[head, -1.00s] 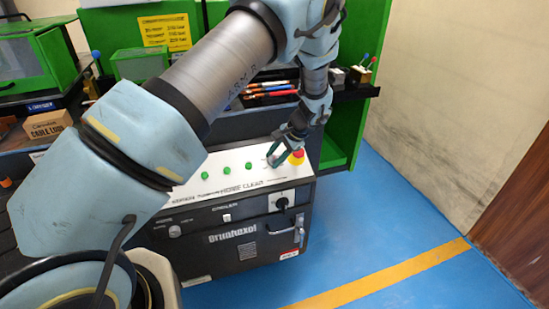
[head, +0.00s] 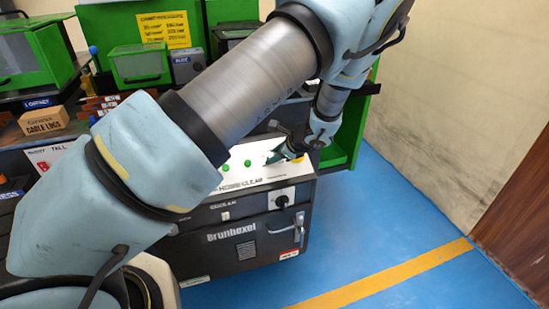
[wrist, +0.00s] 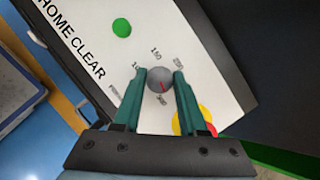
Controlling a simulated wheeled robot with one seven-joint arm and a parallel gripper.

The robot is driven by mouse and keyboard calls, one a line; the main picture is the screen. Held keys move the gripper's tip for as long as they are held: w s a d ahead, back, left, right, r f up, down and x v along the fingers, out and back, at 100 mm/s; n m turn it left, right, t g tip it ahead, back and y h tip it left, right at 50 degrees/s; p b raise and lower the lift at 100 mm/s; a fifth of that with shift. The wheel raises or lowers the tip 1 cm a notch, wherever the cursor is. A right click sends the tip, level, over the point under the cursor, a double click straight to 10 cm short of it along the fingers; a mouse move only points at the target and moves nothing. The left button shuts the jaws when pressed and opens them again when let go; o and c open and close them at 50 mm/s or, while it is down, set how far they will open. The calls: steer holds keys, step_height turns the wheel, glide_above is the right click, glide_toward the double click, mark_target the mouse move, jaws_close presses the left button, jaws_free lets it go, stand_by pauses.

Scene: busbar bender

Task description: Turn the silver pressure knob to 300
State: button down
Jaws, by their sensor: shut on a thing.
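The silver pressure knob (wrist: 158,80) is a small round grey knob on the white panel, with a red pointer line. In the wrist view the line points down and slightly right, towards a small mark beneath the knob that looks like 300, though the print is blurred. Other scale marks, one reading about 150, surround the knob. My gripper (wrist: 161,75) is shut on the knob, one dark green finger on each side. In the head view my gripper (head: 280,152) is low over the panel's right end, and the knob is hidden.
A red and yellow button (wrist: 195,121) sits close beside my right finger in the wrist view. A green button (wrist: 121,27) is farther off on the panel (wrist: 215,75). A black rotary switch (head: 282,201) is on the machine's front. Blue floor is clear at right.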

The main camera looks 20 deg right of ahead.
steer(key=shift+s+f+m+t+h+b, duration=0.1)
steer(key=shift+m+t+h+b, duration=0.25)
steer(key=shift+m+b, duration=0.75)
steer(key=shift+m, duration=0.6)
steer(key=shift+c, duration=2.2)
jaws_free()
steer(key=v, duration=1)
steer(key=shift+s+r+p, duration=0.3)
steer(key=shift+a, duration=0.1)
